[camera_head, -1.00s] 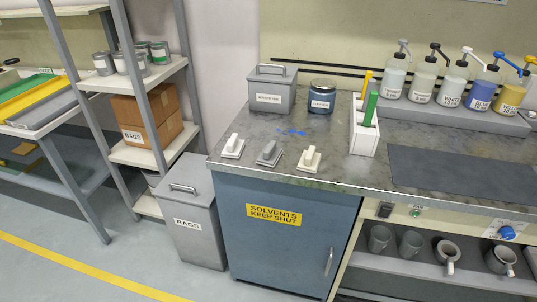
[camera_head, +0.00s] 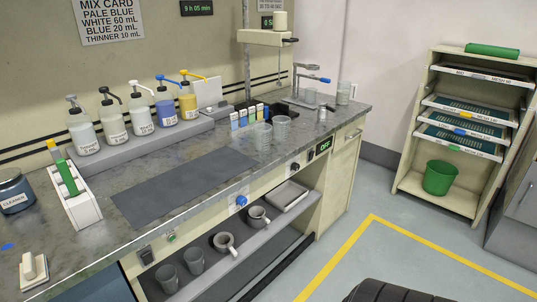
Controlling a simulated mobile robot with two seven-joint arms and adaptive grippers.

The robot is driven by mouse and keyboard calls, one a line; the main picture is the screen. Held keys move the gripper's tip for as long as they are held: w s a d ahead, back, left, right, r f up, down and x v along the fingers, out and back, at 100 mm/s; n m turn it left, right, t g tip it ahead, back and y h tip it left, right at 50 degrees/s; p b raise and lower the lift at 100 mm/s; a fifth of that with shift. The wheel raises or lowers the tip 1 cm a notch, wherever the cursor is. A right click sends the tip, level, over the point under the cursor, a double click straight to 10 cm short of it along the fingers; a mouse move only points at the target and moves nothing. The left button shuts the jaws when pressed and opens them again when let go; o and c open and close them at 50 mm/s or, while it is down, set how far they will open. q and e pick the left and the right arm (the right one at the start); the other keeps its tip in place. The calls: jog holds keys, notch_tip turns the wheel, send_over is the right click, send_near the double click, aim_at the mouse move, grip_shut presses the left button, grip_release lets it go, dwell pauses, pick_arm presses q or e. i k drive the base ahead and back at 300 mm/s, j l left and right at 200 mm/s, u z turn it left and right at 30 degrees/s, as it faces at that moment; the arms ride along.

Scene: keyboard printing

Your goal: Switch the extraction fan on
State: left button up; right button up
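No fan can be made out for certain. On the bench's front panel, a dark display with green letters reading OFF (camera_head: 324,147) sits near the right end. A small dark control (camera_head: 294,167) is just left of it. Further left are a blue knob (camera_head: 240,201), a small green button or lamp (camera_head: 171,237) and a black switch (camera_head: 146,255). The labels beside these are too small to read. Neither of my grippers is in view.
The bench (camera_head: 225,150) carries pump bottles (camera_head: 142,117), a dark mat (camera_head: 185,187), clear cups (camera_head: 281,124) and a white holder (camera_head: 78,207). Mugs (camera_head: 223,243) stand on the shelf below. A rack (camera_head: 465,125) with a green bin (camera_head: 439,178) stands at right.

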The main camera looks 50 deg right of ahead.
aim_at(148, 257)
jog(key=l+z, duration=0.25)
jog(key=z, duration=0.15)
jog(key=l+z, duration=0.3)
jog(key=z, duration=0.15)
jog(key=i+l+z, duration=0.1)
jog(key=l+z, duration=0.15)
jog(key=z, duration=0.15)
jog(key=l, duration=0.2)
jog(key=i, duration=0.05)
